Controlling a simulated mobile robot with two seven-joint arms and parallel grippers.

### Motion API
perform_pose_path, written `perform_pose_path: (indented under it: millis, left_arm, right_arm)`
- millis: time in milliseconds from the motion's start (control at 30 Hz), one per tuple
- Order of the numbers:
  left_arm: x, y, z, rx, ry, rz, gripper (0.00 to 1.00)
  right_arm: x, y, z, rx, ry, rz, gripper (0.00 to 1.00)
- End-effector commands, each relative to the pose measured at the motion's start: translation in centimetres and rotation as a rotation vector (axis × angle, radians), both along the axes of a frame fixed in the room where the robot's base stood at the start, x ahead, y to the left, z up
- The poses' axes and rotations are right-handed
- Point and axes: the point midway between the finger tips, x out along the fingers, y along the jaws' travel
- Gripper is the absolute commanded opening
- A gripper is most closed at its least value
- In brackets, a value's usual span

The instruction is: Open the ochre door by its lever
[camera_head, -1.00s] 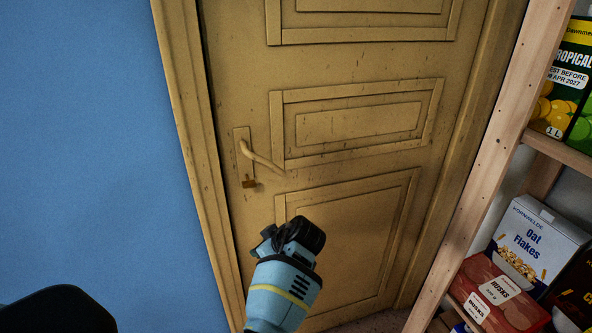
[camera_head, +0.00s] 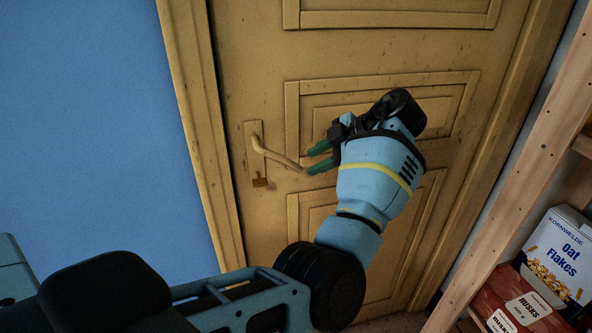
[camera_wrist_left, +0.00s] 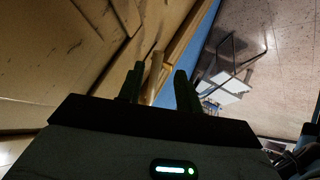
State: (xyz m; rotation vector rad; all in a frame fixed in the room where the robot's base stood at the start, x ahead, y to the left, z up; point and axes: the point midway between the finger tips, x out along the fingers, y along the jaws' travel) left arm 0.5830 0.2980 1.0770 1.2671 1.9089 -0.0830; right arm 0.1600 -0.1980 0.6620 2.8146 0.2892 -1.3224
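The ochre door (camera_head: 390,60) with raised panels appears shut in its frame. Its pale lever (camera_head: 277,155) sits on a plate at the door's left side and points right, sloping slightly down. My left gripper (camera_head: 315,160) is right of the lever, its two dark green fingers open and pointing left at the lever's free end. In the left wrist view the lever (camera_wrist_left: 153,76) shows between the two parted fingers, with gaps beside it. Whether the fingertips touch it, I cannot tell. My right gripper is not in view.
A small brown key-like piece (camera_head: 260,183) sits below the lever. A blue wall (camera_head: 90,120) is on the left. A wooden shelf (camera_head: 520,170) with an Oat Flakes box (camera_head: 556,262) and red rusks boxes stands close on the right.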

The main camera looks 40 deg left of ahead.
Motion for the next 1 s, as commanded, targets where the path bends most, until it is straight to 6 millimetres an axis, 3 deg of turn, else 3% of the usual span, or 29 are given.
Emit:
perform_pose_path:
  millis: [500,900,1000]
  left_arm:
    - [-1.1,4.9,-4.2,-0.001,0.000,-0.001,0.35]
    - [-1.1,5.6,-4.9,-0.001,0.001,-0.002,0.35]
    - [-1.1,5.5,-4.9,-0.001,0.001,-0.002,0.23]
  right_arm:
    - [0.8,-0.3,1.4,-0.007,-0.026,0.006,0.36]
    - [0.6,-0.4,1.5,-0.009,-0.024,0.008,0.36]
    - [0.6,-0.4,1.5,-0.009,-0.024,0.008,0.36]
